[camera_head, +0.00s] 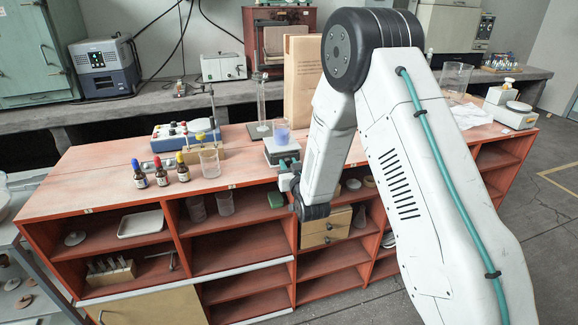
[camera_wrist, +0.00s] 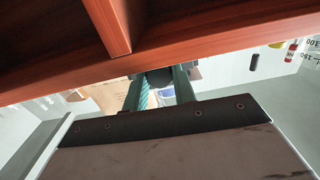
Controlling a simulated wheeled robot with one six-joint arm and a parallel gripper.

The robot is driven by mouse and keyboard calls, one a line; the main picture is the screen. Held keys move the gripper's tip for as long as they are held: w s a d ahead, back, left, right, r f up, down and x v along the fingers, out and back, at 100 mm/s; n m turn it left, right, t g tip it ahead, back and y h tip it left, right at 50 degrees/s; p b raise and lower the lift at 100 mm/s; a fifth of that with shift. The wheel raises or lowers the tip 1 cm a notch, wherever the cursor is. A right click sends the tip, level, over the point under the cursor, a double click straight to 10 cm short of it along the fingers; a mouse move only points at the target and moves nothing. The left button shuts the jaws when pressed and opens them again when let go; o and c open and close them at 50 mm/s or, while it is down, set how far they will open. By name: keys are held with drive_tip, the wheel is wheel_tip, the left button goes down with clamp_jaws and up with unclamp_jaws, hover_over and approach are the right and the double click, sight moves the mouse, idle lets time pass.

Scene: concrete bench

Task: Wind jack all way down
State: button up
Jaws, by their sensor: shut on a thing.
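The jack (camera_head: 281,147) stands near the front edge of the red bench top, its grey plate showing in the head view. A clear beaker with blue contents (camera_head: 281,132) stands on the plate. My gripper (camera_head: 288,177) is at the jack's front side, by the bench edge. In the wrist view, my gripper's teal fingers (camera_wrist: 159,84) are shut on a dark round knob (camera_wrist: 158,77), seemingly the jack's. The jack's lower part is largely hidden by my gripper, so its height is hard to judge.
Small dropper bottles (camera_head: 161,172) and another beaker (camera_head: 209,162) stand left of the jack. A tall glass cylinder (camera_head: 260,105) and a brown paper bag (camera_head: 299,80) stand behind it. Open red shelves (camera_head: 240,245) lie below the bench edge (camera_wrist: 230,45), close to my gripper.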

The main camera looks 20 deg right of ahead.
drive_tip(key=n, duration=0.4)
drive_tip(key=shift+n, duration=0.4)
drive_tip(key=o, duration=1)
